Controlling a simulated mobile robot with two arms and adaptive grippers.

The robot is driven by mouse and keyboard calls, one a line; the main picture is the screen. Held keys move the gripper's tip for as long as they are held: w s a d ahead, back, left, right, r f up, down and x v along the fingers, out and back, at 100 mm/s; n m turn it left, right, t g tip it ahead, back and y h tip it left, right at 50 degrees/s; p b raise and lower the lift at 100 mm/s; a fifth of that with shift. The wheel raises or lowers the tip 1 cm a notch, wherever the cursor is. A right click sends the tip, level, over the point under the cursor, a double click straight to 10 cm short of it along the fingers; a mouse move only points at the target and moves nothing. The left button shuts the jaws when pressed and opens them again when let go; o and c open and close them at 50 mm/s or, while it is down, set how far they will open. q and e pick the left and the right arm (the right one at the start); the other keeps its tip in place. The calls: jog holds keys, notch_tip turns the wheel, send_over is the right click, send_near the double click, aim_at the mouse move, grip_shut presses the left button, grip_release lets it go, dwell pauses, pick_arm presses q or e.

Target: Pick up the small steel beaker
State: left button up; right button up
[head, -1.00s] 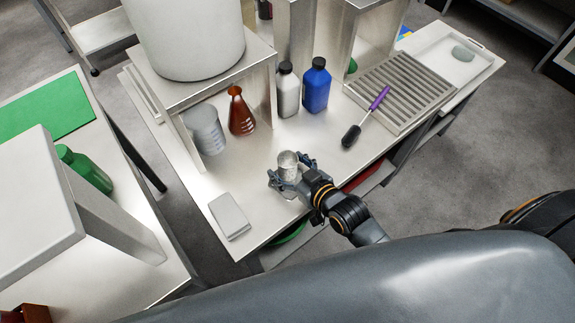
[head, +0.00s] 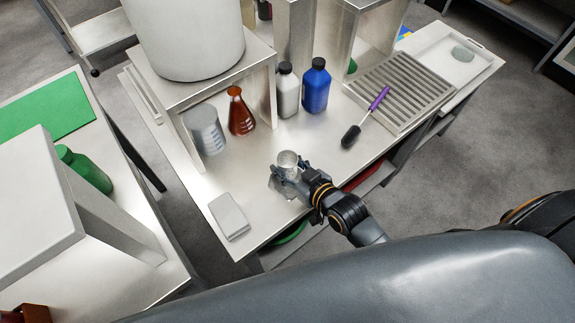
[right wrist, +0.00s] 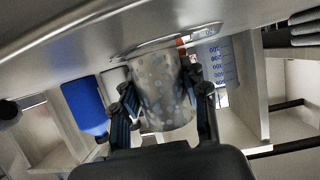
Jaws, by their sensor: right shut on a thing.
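The small steel beaker (head: 288,159) is in my right gripper at the front of the steel bench. My right gripper (head: 285,170) is shut on it, with fingers on opposite sides of its wall. In the right wrist view the speckled grey beaker (right wrist: 163,92) fills the space between the two dark fingers of the gripper (right wrist: 160,108). In the head view the fingers hide part of its lower body, and I cannot tell for certain how far its base is from the bench. My left gripper is not in view.
A graduated beaker (head: 207,132), a brown flask (head: 240,115), a white bottle (head: 288,92) and a blue bottle (head: 316,88) stand behind. A brush (head: 352,134) and slatted rack (head: 400,90) lie to the right. A flat grey box (head: 229,215) lies front left.

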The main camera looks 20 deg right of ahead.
jog(key=shift+r, duration=1.2)
jog(key=s+a+r+p, duration=0.1)
jog(key=s+a+r, duration=0.2)
jog(key=s+r, duration=0.7)
jog(key=s, duration=0.3)
jog(key=shift+s+a+r, duration=0.15)
jog(key=shift+s+r, duration=0.05)
jog(key=shift+s, duration=0.05)
jog(key=shift+w, duration=0.1)
